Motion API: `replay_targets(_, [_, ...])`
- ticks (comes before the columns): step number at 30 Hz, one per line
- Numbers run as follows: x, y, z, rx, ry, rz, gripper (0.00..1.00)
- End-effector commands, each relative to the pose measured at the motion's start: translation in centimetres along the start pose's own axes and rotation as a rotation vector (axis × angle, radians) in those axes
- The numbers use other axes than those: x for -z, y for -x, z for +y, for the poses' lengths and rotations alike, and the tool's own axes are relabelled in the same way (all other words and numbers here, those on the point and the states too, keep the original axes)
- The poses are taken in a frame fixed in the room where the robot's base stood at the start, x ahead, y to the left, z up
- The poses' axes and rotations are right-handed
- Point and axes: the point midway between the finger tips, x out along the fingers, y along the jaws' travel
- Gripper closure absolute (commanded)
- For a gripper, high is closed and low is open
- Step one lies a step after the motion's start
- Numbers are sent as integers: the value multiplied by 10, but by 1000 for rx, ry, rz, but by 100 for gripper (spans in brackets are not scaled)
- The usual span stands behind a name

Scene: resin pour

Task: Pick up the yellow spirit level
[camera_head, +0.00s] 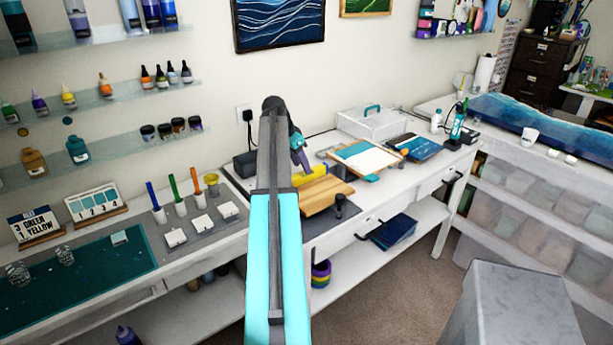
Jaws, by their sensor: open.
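A yellow bar that looks like the spirit level (315,171) lies on the white workbench, behind a light wooden board (326,194). My arm hides its left part. My gripper (304,164) points down from the far end of my arm, just above or beside the yellow bar. Its fingers are small and dark in this view, and the gap between them is hard to make out. It is open and holds nothing that I can see. I cannot tell whether it touches the bar.
A framed board (352,161) with a blue and white face lies to the right, before a clear case (371,122). A black box (245,164) stands left of my arm. A dark clamp-like piece (340,204) sits at the wooden board's front edge.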

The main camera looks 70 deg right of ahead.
Motion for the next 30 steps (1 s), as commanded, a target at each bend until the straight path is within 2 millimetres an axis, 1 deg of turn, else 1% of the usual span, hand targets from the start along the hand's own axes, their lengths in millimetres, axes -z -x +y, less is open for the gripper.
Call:
replay_targets(4, [0, -3, 0, -1, 1, -1, 56])
replay_targets(8, [2, -10, 1, -1, 1, -1, 56])
replay_targets(18, [3, -42, 2, -1, 2, -1, 56])
replay_targets(21, [3, -48, 2, 0, 2, 0, 56])
replay_targets(30, [2, -51, 2, 1, 2, 0, 56])
